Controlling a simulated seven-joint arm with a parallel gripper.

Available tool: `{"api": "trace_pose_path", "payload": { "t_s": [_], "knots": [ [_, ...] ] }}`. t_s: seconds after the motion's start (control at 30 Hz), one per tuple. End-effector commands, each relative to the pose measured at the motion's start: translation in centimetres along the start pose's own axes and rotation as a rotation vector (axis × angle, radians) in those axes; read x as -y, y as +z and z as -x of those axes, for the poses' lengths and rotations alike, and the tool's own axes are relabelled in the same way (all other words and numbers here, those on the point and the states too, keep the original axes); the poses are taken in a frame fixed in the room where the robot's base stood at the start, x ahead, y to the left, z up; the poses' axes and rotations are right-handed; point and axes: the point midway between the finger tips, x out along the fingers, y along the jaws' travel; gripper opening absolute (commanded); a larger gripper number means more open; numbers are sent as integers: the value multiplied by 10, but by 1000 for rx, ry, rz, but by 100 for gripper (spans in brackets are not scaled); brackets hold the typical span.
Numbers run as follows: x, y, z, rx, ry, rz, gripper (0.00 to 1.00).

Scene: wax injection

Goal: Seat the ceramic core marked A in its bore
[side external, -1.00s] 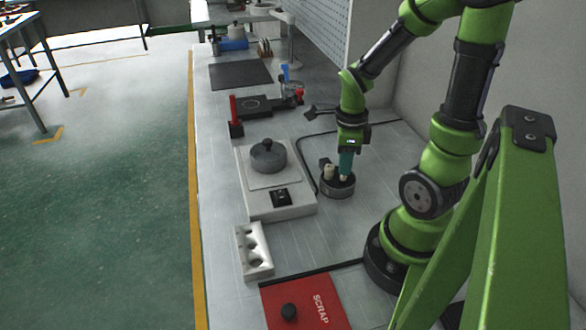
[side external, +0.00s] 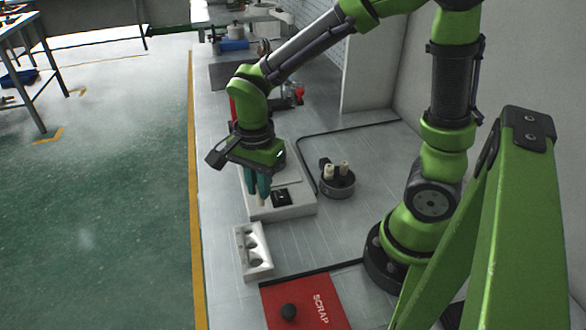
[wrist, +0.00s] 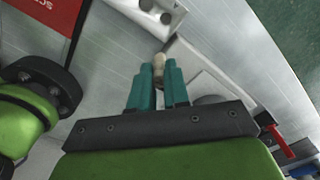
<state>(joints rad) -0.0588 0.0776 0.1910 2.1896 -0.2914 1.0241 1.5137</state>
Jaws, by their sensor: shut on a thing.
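My gripper (side external: 262,203) has teal fingers and is shut on a small cream ceramic core (wrist: 159,62), which shows at the fingertips in the wrist view. No letter is legible on it. The gripper is above the front end of the white machine base, a little behind the white block with dark round bores (side external: 241,262). The block also shows at the top of the wrist view (wrist: 127,8), beyond the core and apart from it. A round dark holder (side external: 338,192) with cream cores standing in it is right of the gripper.
The white machine base (side external: 300,208) with a black panel is under my gripper. A red SCRAP mat (side external: 325,290) with a dark knob lies in front of the block. A red upright part (wrist: 275,138) is at the wrist view's right. The grey bench around the holder is clear.

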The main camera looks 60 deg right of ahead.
Motion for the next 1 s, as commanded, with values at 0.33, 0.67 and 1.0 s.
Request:
{"api": "trace_pose_path", "payload": {
  "t_s": [0.33, 0.67, 1.0],
  "knots": [
    [15, 34, -2, -1, 4, 310, 0],
    [15, 33, -45, -1, 5, 318, 0],
    [15, 34, -77, -1, 0, 316, 0]
  ]
}}
